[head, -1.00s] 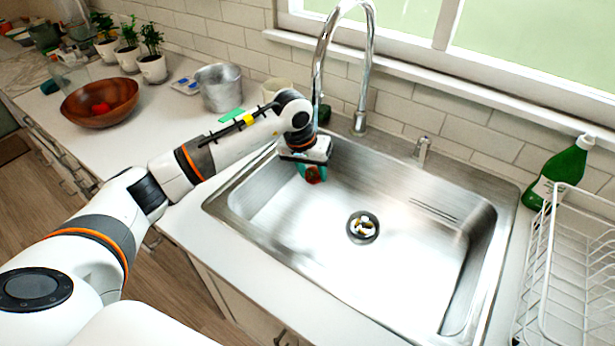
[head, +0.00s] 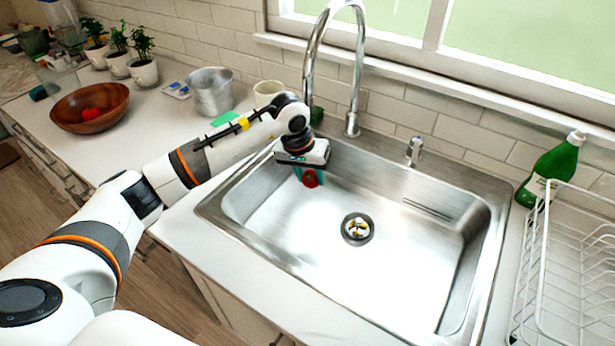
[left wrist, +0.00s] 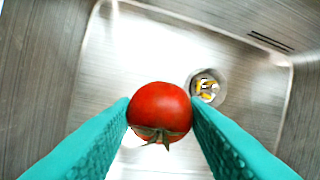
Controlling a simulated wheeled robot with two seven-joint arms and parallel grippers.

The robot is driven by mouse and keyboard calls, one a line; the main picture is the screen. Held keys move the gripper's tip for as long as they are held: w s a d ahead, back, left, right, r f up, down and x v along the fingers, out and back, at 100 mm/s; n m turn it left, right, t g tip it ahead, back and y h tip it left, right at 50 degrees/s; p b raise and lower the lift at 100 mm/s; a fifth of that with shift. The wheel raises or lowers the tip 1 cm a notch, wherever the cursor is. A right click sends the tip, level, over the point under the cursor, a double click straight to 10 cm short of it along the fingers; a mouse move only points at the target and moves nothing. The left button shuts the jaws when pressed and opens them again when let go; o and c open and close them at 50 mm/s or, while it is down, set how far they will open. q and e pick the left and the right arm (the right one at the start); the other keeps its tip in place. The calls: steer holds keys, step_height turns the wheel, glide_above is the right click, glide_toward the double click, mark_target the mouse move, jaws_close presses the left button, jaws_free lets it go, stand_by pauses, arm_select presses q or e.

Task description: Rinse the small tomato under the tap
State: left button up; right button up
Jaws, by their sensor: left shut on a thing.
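A small red tomato (head: 311,179) with a green-brown calyx is held between the teal fingertips of my left gripper (head: 308,177), which is shut on it. In the left wrist view the tomato (left wrist: 160,110) sits between both fingers (left wrist: 160,118). The gripper points down over the left back part of the steel sink (head: 400,275). The chrome tap (head: 308,60) arches up behind the sink, close to the gripper. Its spout end is partly hidden by my arm, and I cannot make out any water. My right gripper is not in view.
The drain (head: 357,228) has small white and yellow bits in it. A wooden bowl (head: 70,120) holding a red tomato (head: 91,114) stands on the left counter near a metal pot (head: 212,92). A green bottle (head: 552,170) and white dish rack (head: 570,260) stand right.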

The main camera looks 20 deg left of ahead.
arm_select(q)
steer(key=shift+a, duration=0.15)
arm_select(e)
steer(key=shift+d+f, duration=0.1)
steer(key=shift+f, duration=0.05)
arm_select(q)
steer(key=shift+w+a+b, duration=0.1)
steer(key=shift+a+b, duration=0.35)
steer(key=shift+b, duration=0.05)
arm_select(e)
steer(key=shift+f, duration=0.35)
arm_select(q)
steer(key=s+a, duration=0.1)
steer(key=s, duration=0.7)
steer(key=shift+a+b, duration=0.35)
steer(key=shift+b, duration=0.05)
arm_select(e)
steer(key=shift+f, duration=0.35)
arm_select(q)
steer(key=shift+w, duration=0.1)
stand_by(0.4)
steer(key=s+a+r, duration=0.1)
steer(key=s+r, duration=0.3)
steer(key=s, duration=0.1)
steer(key=shift+p, duration=0.3)
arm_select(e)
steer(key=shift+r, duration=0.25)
